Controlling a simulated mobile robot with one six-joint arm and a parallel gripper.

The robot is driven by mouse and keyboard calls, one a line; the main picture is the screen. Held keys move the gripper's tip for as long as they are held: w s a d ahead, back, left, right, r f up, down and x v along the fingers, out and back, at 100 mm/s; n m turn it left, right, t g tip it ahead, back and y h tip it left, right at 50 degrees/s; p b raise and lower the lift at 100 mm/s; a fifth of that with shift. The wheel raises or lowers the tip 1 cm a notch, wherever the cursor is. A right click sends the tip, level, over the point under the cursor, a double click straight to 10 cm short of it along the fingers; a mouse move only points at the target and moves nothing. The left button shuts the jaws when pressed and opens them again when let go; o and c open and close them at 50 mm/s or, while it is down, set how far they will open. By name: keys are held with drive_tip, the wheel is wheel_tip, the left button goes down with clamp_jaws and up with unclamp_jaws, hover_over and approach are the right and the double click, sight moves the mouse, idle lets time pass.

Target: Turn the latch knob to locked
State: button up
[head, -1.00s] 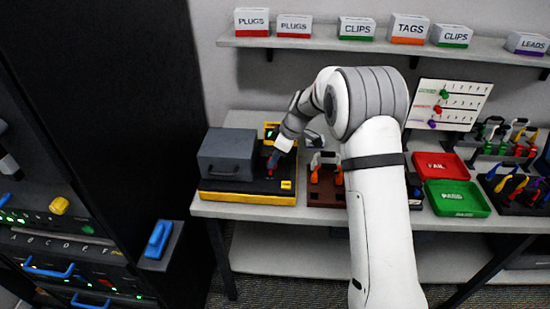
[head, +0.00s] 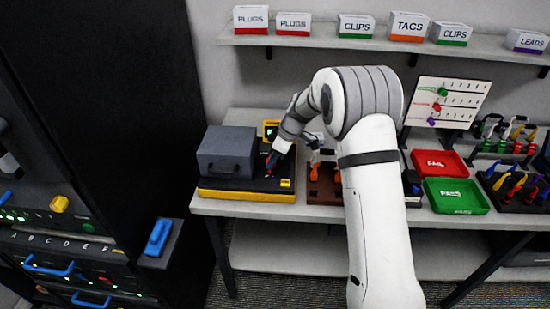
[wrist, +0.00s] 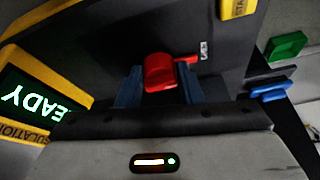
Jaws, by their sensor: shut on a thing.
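The red latch knob (wrist: 160,73) sits on the dark top of the yellow-edged tester (head: 247,197), beside a small printed label in the wrist view. My gripper (wrist: 159,88) has its two blue fingers on either side of the knob and is shut on it. In the head view my gripper (head: 272,160) reaches down to the right of the grey lidded box (head: 226,152) on the tester, and the knob is a small red spot partly hidden by it. The label's wording is too small to read.
A screen reading READY (wrist: 38,108) stands at the left in the wrist view. In the head view a brown rack (head: 323,187) is right of the tester, with red (head: 440,163) and green (head: 456,197) trays farther right. A shelf with boxes (head: 350,37) runs above.

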drive_tip(key=shift+m+b, duration=0.3)
drive_tip(key=shift+b, duration=0.15)
drive_tip(key=shift+a+f+m+t+b, duration=0.1)
drive_tip(key=shift+m+t+b, duration=0.4)
drive_tip(key=shift+m+b, duration=0.65)
drive_tip(key=m+b, duration=0.1)
drive_tip(key=m+t+h+b, duration=0.1)
drive_tip(key=m, duration=0.1)
drive_tip(key=shift+s+a+r, duration=0.1)
drive_tip(key=shift+r, duration=0.1)
drive_tip(key=m, duration=0.2)
drive_tip(key=m+t+h, duration=0.1)
drive_tip(key=m, duration=0.2)
drive_tip(key=shift+s+a+r+t, duration=0.1)
drive_tip(key=shift+r+t, duration=0.1)
drive_tip(key=shift+t, duration=0.1)
drive_tip(key=shift+a+f+m+t+h, duration=0.15)
drive_tip(key=shift+m+h, duration=0.25)
drive_tip(key=shift+m, duration=0.6)
drive_tip(key=shift+d+r+m+t+h, duration=0.1)
drive_tip(key=shift+m+t+h, duration=0.25)
drive_tip(key=shift+m, duration=0.6)
drive_tip(key=o, duration=0.6)
drive_tip(key=shift+o, duration=0.4)
drive_tip(key=shift+f, duration=0.15)
